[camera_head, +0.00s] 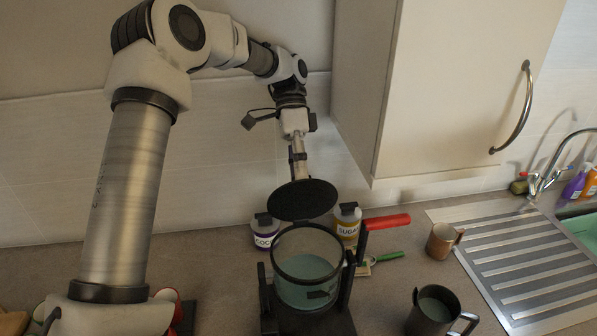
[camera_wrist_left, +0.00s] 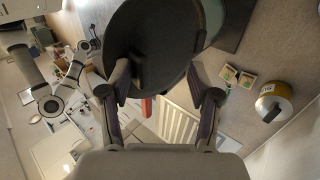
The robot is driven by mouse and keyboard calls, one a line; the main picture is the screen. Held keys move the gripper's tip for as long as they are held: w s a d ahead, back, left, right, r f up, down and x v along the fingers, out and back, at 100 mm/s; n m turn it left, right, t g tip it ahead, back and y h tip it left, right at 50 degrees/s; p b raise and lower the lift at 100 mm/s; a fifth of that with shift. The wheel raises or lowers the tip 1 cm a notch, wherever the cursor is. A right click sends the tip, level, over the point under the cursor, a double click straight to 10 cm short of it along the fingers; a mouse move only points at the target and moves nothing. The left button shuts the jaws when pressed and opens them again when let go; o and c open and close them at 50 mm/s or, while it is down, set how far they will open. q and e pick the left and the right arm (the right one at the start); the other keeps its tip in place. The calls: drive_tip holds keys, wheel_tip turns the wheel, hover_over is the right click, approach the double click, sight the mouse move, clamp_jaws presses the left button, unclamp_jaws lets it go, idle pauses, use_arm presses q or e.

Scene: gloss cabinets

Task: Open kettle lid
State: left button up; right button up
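The kettle (camera_head: 304,283) has a glass body with a black rim and stands in a black frame on the counter. Its round black lid (camera_head: 302,200) is raised clear of the opening and appears tilted up at the rim's far side. I cannot tell whether it touches the rim. My left gripper (camera_head: 299,165) points down just behind the lid, which hides its fingertips. In the left wrist view the fingers (camera_wrist_left: 158,82) are spread apart with the dark lid (camera_wrist_left: 155,45) between and beyond them. No firm hold shows. My right gripper is not in view.
A cocoa jar (camera_head: 265,237) and a yellow sugar jar (camera_head: 347,228) stand behind the kettle. A red handle (camera_head: 388,222) sticks out right. A brown mug (camera_head: 441,241) and dark mug (camera_head: 431,312) stand right. The wall cabinet (camera_head: 455,90) hangs close to my arm.

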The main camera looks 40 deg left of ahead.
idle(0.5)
use_arm(q)
drive_tip(key=shift+s+d, duration=0.1)
drive_tip(key=w+a+r, duration=0.2)
drive_tip(key=w+a, duration=0.4)
drive_tip(key=shift+a, duration=0.4)
idle(0.4)
drive_tip(key=shift+r, duration=0.15)
